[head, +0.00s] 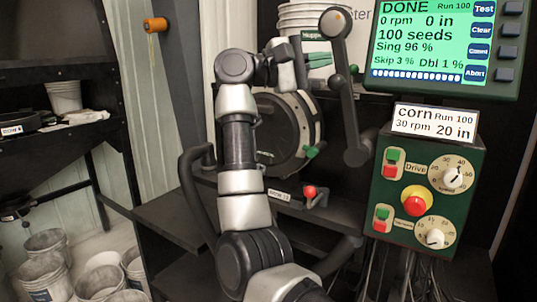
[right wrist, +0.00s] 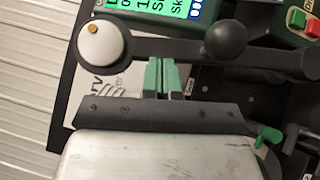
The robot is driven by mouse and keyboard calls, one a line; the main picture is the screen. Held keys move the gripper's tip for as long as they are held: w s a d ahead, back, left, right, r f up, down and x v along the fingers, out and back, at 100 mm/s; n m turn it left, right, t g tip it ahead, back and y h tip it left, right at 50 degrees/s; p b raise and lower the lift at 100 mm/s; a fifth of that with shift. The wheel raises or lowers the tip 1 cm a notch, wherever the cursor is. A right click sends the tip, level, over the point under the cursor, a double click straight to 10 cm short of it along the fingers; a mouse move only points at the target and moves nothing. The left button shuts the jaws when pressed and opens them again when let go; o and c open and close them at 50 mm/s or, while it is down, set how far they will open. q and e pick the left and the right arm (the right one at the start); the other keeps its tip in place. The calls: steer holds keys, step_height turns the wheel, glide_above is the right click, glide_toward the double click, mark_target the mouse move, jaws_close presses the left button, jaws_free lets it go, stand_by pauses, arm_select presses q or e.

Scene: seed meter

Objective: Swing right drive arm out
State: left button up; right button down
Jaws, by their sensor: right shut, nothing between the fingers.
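The drive arm (head: 346,100) is a dark bar standing nearly upright right of the round meter housing (head: 283,130) in the head view. It has a pale round end with an orange-brown tip at its top and a black ball knob partway along. In the right wrist view the drive arm (right wrist: 165,48) lies across the upper part, its pale end at left. My right gripper (head: 320,60) has green fingers, shut and empty, just left of the bar. In the right wrist view the gripper (right wrist: 160,65) points at the bar between pale end and knob; contact cannot be told. My left gripper is not in view.
A monitor (head: 443,45) reading DONE and a green control box (head: 425,190) with knobs and buttons stand right of the drive arm. A red-knobbed lever (head: 310,192) and a green lever (head: 311,151) sit below. Shelves and several buckets are at left.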

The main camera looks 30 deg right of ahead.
mark_target(345, 55)
steer(key=shift+s+d+r+m+y, duration=0.25)
steer(key=shift+s+d+m+y, duration=0.1)
steer(key=shift+s, duration=0.3)
steer(key=shift+s+d+r+m+y, duration=0.25)
steer(key=shift+s+m, duration=0.1)
steer(key=shift+s, duration=0.3)
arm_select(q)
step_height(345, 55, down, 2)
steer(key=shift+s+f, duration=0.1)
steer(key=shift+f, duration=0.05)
arm_select(e)
steer(key=shift+s, duration=0.1)
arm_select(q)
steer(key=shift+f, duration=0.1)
arm_select(e)
steer(key=shift+s, duration=0.1)
